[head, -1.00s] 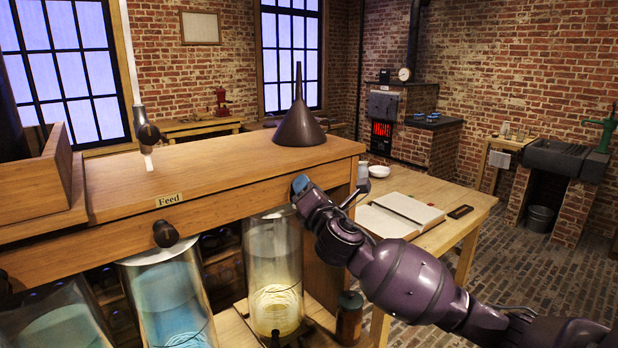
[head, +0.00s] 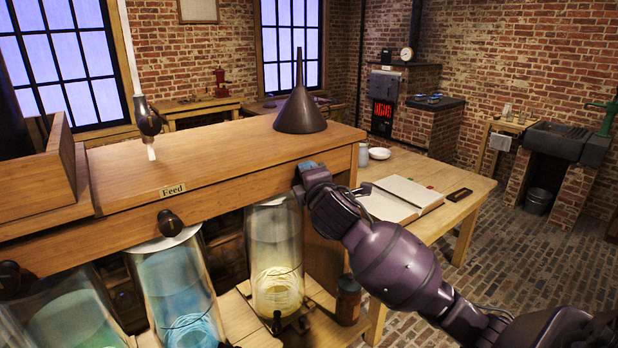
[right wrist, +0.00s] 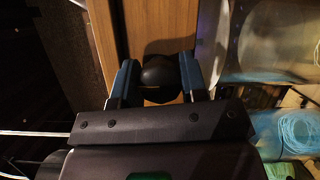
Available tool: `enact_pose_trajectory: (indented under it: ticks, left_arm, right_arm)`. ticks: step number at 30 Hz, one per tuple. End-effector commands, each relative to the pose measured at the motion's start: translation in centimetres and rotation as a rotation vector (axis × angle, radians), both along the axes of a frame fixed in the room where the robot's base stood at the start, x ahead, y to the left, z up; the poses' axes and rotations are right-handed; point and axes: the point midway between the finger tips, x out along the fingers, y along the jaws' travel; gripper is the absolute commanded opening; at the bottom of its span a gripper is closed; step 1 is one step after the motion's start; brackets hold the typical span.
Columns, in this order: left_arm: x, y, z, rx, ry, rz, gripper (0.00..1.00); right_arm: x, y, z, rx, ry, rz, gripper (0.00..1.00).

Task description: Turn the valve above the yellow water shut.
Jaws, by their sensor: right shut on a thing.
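The jar of yellow water (head: 275,240) is a tall clear cylinder with a pale coil in it, below the right end of the wooden shelf (head: 235,180). My right gripper (head: 308,170) is at the shelf's front face just above this jar. In the right wrist view the dark round valve knob (right wrist: 158,72) sits between the blue fingers of my right gripper (right wrist: 157,78), which is shut on it. The gripper hides this knob in the head view. Its turned position cannot be told. My left gripper is not in view.
Other dark knobs, one under the Feed label (head: 170,222) and one at far left (head: 12,278), stand above jars of blue (head: 165,275) and greenish water. A dark funnel (head: 300,105) stands on the shelf. An open book (head: 402,198) lies on the table at right.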

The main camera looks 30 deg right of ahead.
Motion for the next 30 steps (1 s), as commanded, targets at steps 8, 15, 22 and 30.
enact_pose_trajectory:
  ticks: [8,15,22,30]
  left_arm:
    - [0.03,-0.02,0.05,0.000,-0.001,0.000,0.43]
    - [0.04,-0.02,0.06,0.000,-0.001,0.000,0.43]
    - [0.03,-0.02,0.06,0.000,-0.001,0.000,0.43]
    - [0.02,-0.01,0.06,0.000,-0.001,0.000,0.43]
  right_arm:
    - [0.00,-0.02,-0.06,0.012,0.002,0.000,0.16]
    - [0.00,-0.02,-0.05,0.012,0.002,0.000,0.47]
    - [0.01,-0.02,-0.02,0.010,0.001,0.000,0.65]
    - [0.02,0.02,-0.03,-0.055,-0.004,0.002,0.65]
